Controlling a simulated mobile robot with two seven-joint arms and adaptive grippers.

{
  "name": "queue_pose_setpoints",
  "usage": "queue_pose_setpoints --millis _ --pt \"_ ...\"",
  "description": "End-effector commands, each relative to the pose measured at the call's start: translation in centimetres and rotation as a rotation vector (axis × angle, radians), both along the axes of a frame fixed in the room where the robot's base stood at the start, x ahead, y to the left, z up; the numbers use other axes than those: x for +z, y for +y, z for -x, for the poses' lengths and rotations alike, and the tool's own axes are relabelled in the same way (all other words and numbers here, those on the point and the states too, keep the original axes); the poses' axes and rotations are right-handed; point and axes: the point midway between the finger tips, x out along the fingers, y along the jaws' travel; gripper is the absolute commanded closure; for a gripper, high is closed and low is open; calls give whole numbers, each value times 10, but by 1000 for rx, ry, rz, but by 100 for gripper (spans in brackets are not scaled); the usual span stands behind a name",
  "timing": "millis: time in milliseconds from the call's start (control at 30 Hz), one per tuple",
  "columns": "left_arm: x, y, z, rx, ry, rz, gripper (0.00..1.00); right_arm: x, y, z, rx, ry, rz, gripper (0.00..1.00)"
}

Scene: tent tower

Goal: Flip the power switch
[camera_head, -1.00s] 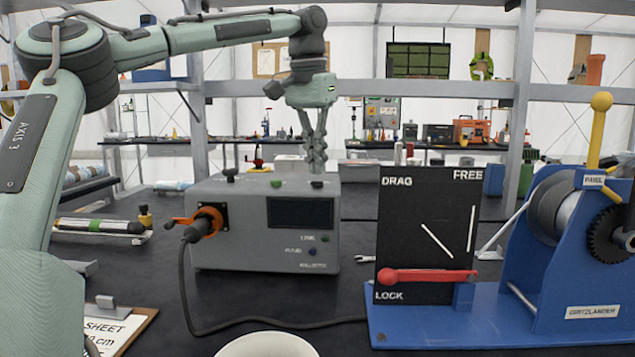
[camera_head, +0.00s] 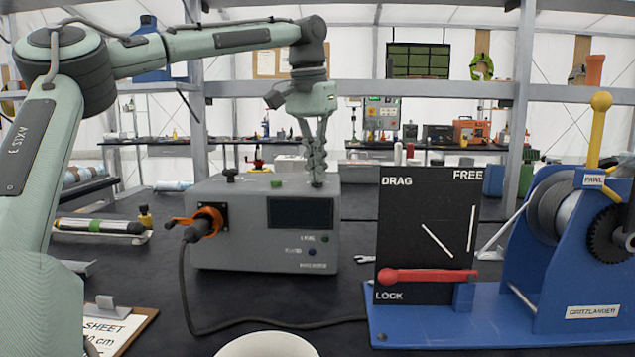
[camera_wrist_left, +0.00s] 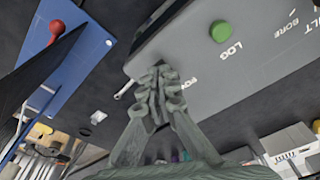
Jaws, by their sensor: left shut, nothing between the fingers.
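The grey control box (camera_head: 230,250) stands on the dark table, with a dark screen and a green button (camera_head: 277,183) on top. My left gripper (camera_head: 317,180) is shut and empty, pointing down at the box's top right corner. In the left wrist view the closed fingertips (camera_wrist_left: 162,72) are over the edge of the box top (camera_wrist_left: 260,70), beside the green LOG button (camera_wrist_left: 220,31). A partly covered label shows near the fingertips. The power switch is not clearly visible; the fingers cover that spot. I cannot tell whether they touch it. My right gripper is not in view.
An orange-collared plug with a black cable (camera_head: 184,290) is at the box's left front. A black lever panel (camera_head: 425,215) and blue winch (camera_head: 550,270) stand to the right. A small wrench (camera_head: 364,259) lies between. A white round object (camera_head: 268,345) is at the front.

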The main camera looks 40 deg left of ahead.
Motion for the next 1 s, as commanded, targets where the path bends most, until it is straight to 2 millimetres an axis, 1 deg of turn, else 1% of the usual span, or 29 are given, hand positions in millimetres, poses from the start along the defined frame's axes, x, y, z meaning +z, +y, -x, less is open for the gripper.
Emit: queue_pose_setpoints --millis 133,267,567,800,1000 --pt "-3 0 0 0 1 0 100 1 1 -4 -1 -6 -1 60" --pt "-1 0 0 1 0 -1 100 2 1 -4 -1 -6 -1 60" --pt "23 0 0 1 -1 -1 100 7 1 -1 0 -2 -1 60" --pt "41 0 0 2 -1 -1 100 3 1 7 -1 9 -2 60" --pt "57 0 0 1 -1 -1 100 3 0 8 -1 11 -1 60"
